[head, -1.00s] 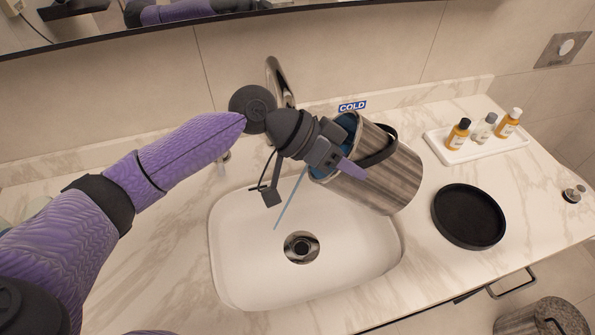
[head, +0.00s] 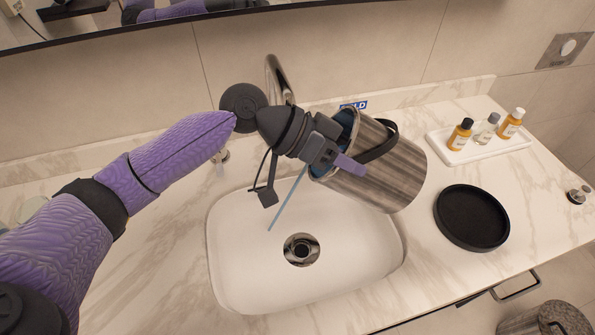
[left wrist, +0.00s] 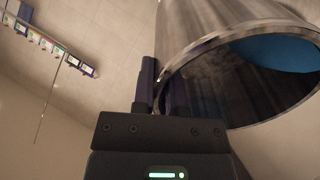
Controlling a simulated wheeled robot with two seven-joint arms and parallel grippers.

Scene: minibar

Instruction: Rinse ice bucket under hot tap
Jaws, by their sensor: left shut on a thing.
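The ice bucket (head: 388,172) is a brushed-metal cylinder with a dark handle. It is tilted over the right side of the white sink basin (head: 235,270), its mouth facing up-left. My left gripper (head: 345,163) is shut on the bucket's rim; the bucket wall also shows between the fingers in the left wrist view (left wrist: 225,40). Something blue is inside the bucket mouth. A thin blue stream (head: 287,200) runs down into the basin, left of the bucket. The curved metal tap (head: 277,80) stands behind, partly hidden by my arm. My right gripper is not seen.
A black round tray (head: 471,217) lies right of the sink. A white tray (head: 480,150) with small bottles stands behind it. The counter's front edge is at the right.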

